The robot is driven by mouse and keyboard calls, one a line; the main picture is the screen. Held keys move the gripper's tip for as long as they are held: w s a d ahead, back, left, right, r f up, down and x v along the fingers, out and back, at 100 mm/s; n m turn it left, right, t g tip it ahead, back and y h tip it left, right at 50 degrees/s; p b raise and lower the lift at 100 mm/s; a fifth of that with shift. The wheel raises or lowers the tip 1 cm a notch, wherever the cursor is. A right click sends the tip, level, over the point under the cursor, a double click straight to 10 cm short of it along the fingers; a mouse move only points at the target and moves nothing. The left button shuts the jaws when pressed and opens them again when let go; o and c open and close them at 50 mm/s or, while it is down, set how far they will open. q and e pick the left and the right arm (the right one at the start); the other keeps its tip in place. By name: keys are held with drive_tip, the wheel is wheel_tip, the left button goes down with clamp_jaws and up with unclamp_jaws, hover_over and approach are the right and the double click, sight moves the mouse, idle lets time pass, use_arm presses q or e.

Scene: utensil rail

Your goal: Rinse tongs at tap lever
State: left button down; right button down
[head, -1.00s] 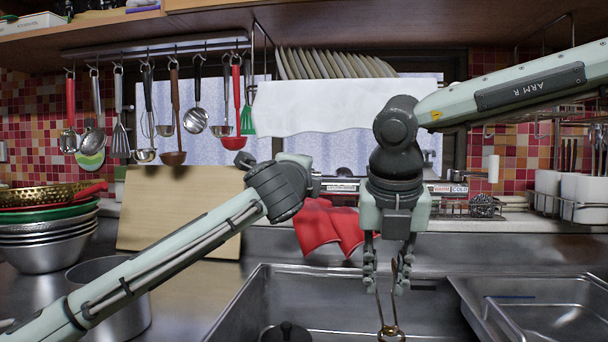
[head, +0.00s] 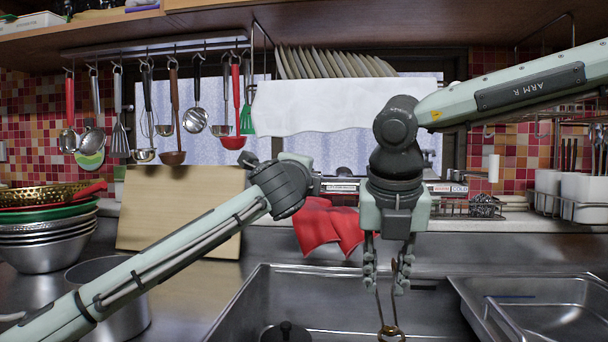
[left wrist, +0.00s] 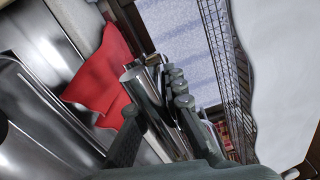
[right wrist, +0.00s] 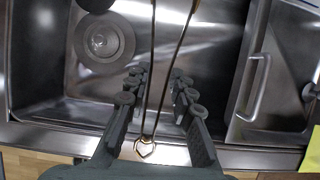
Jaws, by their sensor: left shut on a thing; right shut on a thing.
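The metal tongs (head: 388,318) hang over the sink, and my right gripper (head: 386,275) is shut on them. In the right wrist view the tongs' legs (right wrist: 152,60) run between the fingers, with a small ring (right wrist: 146,148) near the palm. My left gripper (left wrist: 155,108) is shut on a chrome piece of the tap, apparently the tap lever (left wrist: 143,88). The tap's bar (head: 440,189) shows to the right of my right wrist, with a label reading COLD. I see no clear water stream.
The steel sink (head: 258,300) lies below, with a drain (right wrist: 103,40) and a dark-lidded thing (head: 285,332) in it. A red cloth (head: 328,225) hangs behind the sink's rim. A steel tray (head: 550,300) is at right. A pot (head: 125,315) and stacked bowls (head: 45,255) stand left.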

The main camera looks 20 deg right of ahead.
use_arm(q)
drive_tip(key=shift+r+g+y, duration=0.2)
drive_tip(key=shift+g+y, duration=0.1)
drive_tip(key=shift+g, duration=0.2)
drive_tip(key=c, duration=1.6)
unclamp_jaws()
drive_tip(key=shift+s, duration=0.1)
drive_tip(key=shift+r, duration=0.1)
drive_tip(key=shift+a, duration=0.1)
drive_tip(key=v, duration=1.2)
